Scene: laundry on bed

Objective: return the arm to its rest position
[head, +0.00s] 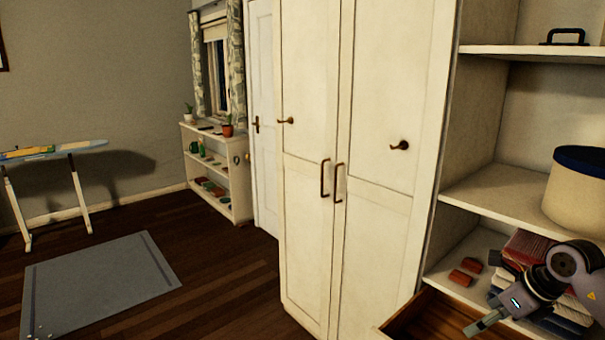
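My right arm comes in from the right edge at the bottom right, in front of the lower shelf. My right gripper (487,322) points down and left, with its tip close to the open drawer (437,318). Only a small grey end of the gripper shows, so its opening and anything in it cannot be told. My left arm and gripper are not in view.
A stack of folded red and blue cloths (527,247) lies behind my arm on the shelf, beside small reddish blocks (461,277). A round box (577,200) stands above. The tall wardrobe (310,220) is shut. Floor is clear around the grey rug (100,285); an ironing board (85,148) stands left.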

